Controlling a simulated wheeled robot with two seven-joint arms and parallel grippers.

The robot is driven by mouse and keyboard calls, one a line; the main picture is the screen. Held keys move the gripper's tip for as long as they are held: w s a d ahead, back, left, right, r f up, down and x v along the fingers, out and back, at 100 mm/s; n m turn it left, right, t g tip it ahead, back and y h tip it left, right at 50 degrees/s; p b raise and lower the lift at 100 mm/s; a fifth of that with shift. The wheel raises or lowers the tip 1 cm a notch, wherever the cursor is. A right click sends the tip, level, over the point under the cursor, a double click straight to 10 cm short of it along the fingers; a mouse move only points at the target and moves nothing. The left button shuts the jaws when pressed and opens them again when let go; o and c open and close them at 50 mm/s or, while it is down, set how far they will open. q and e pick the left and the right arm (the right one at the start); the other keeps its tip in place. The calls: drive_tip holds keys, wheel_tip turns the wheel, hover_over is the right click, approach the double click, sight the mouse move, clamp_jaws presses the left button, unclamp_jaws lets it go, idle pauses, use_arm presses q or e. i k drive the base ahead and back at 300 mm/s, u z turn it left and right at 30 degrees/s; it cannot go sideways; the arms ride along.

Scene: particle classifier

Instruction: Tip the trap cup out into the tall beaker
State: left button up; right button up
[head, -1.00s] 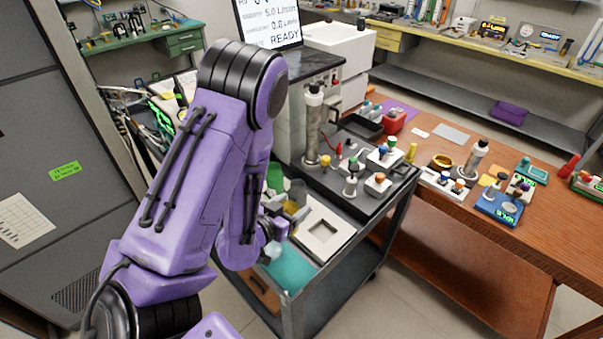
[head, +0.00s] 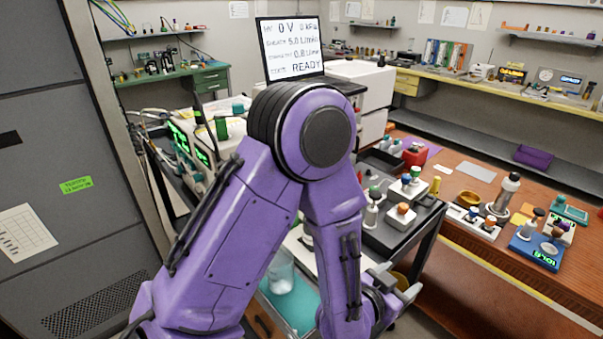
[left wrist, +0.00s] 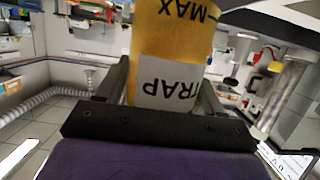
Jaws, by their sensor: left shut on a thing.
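The trap cup is the yellow cup (left wrist: 172,40) in the left wrist view, with a white TRAP label and a MAX mark, its label lettering turned over in that picture. My left gripper (head: 408,287) is shut on it, the fingers on either side of it in the left wrist view (left wrist: 165,90). In the head view only a small yellowish part of the cup shows by the fingers. A clear beaker (head: 281,273), perhaps the tall beaker, stands on the teal mat, left of my gripper and partly behind my forearm. My right gripper is out of view.
The cart's dark tray (head: 392,238) holds several small bottles beyond my gripper. A wooden bench (head: 490,262) with stands and a gold dish runs along the right. A screen (head: 290,48) reading READY stands at the back. Floor shows between cart and bench.

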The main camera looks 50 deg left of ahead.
sight(280, 274)
drive_tip(key=z, duration=1.2)
drive_tip(key=k, duration=1.55)
drive_tip(key=u, duration=0.75)
